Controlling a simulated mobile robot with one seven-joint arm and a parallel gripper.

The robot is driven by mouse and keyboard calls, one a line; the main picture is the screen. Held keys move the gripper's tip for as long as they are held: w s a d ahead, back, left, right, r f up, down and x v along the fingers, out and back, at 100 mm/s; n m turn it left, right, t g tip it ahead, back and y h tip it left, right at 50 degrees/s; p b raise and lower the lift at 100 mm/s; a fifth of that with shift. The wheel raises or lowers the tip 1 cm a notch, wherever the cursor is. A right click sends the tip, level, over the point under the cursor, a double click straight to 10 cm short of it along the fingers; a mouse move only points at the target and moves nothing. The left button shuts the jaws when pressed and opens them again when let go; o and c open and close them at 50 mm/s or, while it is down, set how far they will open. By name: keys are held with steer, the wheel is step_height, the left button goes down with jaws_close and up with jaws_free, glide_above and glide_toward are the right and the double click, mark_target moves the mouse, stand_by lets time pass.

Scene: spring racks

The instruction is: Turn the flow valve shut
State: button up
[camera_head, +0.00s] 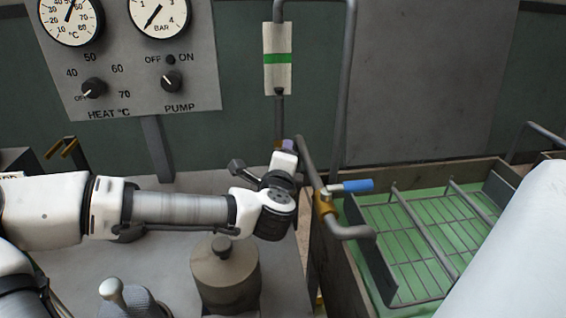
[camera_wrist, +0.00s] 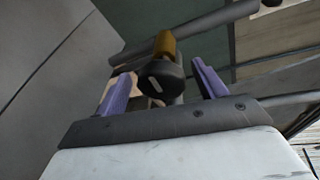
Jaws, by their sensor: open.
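A round black knob with a pale mark (camera_wrist: 158,82) sits on a brass valve body (camera_wrist: 165,44) on a grey pipe in the wrist view; it appears to be the flow valve. My gripper (camera_wrist: 163,80) is open, with one purple finger on each side of the knob. I cannot tell whether either finger touches it. In the head view my gripper (camera_head: 285,147) is at the pipe below the flow tube with a green band (camera_head: 277,59). The gripper hides the knob there.
A blue lever (camera_head: 350,186) on a brass valve is on the spout pipe just right of my gripper. A green-floored tank (camera_head: 420,245) with a wire rack lies at right. A grey lidded pot (camera_head: 225,275) stands below my arm. The gauge panel (camera_head: 125,75) is at upper left.

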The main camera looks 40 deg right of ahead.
steer(key=shift+w+d, duration=0.15)
steer(key=shift+w, duration=0.05)
steer(key=c, duration=0.9)
steer(key=shift+c, duration=0.2)
steer(key=m+y+p, duration=0.1)
steer(key=m, duration=0.2)
steer(key=shift+m+y, duration=0.4)
steer(key=m+t+y, duration=0.1)
steer(key=m+y, duration=0.1)
steer(key=m, duration=0.2)
steer(key=shift+s, duration=0.1)
stand_by(0.3)
